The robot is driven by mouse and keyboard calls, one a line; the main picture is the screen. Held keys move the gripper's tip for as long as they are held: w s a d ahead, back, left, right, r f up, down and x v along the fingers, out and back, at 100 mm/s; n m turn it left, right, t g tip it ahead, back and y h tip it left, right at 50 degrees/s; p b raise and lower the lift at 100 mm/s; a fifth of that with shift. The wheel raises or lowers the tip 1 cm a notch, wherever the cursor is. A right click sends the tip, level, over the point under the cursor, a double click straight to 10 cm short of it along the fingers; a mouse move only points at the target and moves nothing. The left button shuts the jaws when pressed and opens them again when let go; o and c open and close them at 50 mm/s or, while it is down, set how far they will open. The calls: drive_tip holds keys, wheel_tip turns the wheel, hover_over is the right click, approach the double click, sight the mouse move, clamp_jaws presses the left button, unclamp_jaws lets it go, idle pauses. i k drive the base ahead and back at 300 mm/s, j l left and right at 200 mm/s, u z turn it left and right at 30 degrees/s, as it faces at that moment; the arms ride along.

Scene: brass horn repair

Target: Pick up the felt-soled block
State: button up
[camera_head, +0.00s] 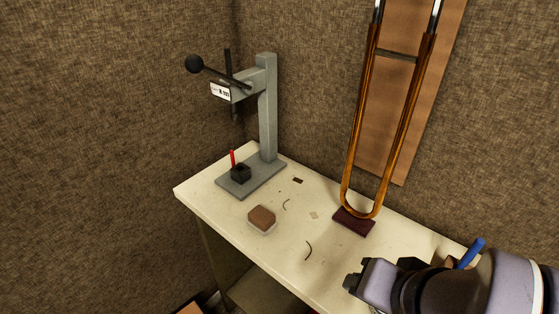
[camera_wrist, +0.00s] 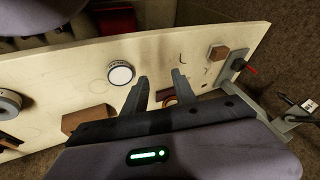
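A small brown block (camera_head: 262,219) with a pale lower rim lies flat on the cream bench top, left of the middle in the head view. It also shows in the wrist view (camera_wrist: 218,52), near the bench's far end. It looks most like the felt-soled block, but its sole is hidden. My gripper (camera_head: 352,284) is over the bench's front right part, well to the right of this block and apart from it. In the wrist view the two fingers (camera_wrist: 160,75) stand apart with nothing held between them.
A grey press (camera_head: 268,110) with a black-knobbed lever stands behind the block. A trombone slide (camera_head: 359,140) rests upright on a dark red foot (camera_head: 354,221). In the wrist view, a white-topped round piece (camera_wrist: 120,74) and another wooden block (camera_wrist: 87,118) lie on the bench.

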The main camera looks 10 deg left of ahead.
sight(261, 219)
drive_tip(key=i+j+u, duration=0.2)
drive_tip(key=j, duration=0.15)
drive_tip(key=i+j+u, duration=0.2)
drive_tip(key=j, duration=0.15)
drive_tip(key=i+j+u, duration=0.2)
drive_tip(key=j, duration=0.15)
drive_tip(key=k, duration=0.1)
